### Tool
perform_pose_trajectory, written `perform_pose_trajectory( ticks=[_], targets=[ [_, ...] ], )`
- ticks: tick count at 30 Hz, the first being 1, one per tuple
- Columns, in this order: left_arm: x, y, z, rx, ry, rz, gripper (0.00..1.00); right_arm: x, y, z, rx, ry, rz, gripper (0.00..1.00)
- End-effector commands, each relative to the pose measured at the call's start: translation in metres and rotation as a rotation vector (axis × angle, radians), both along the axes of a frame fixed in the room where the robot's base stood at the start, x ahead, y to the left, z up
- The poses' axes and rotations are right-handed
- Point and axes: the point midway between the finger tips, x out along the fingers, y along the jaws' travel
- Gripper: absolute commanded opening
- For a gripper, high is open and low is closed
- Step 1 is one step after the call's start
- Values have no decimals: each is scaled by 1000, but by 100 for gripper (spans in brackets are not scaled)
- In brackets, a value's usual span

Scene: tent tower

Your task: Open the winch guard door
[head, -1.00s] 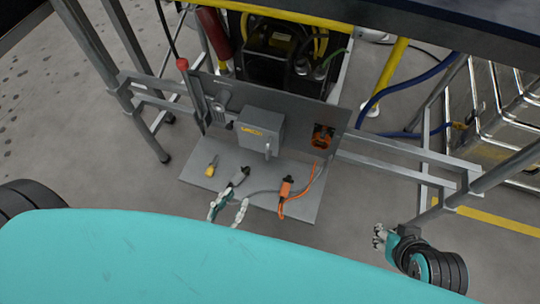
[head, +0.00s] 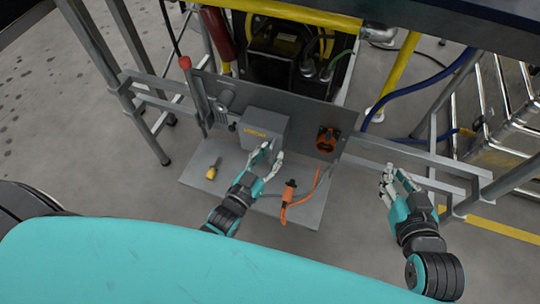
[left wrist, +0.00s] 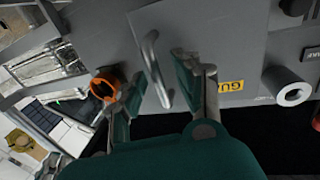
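The winch guard door is the front of a grey box (head: 262,127) with a yellow label, on a grey panel in the head view. It is shut. In the left wrist view the door face (left wrist: 215,35) fills the upper middle, with a bar handle (left wrist: 156,68) and the yellow label (left wrist: 231,87). My left gripper (head: 268,157) is open in front of the box, hiding the handle in the head view. In the wrist view its fingers appear on either side of the handle, not closed on it. My right gripper (head: 394,178) is open and empty, right of the panel.
A grey shelf (head: 300,211) below the box holds a yellow-handled tool (head: 211,172) and an orange connector (head: 288,192) with a cable. An orange socket (head: 327,139) is right of the box. Metal rails and posts flank the panel.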

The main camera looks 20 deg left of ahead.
Motion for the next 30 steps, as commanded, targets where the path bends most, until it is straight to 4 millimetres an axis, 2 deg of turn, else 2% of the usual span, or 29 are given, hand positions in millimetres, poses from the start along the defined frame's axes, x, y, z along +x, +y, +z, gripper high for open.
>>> perform_pose_trajectory(
  ticks=[8,15,30],
  targets=[
    [1,0,0,0,1,0,31,1,0,1,1,-6,0,14],
    [1,0,0,0,1,0,0,1,0,1,1,-5,0,14],
    [1,0,0,1,1,0,0,0,1,1,1,-4,1,14]
  ],
)
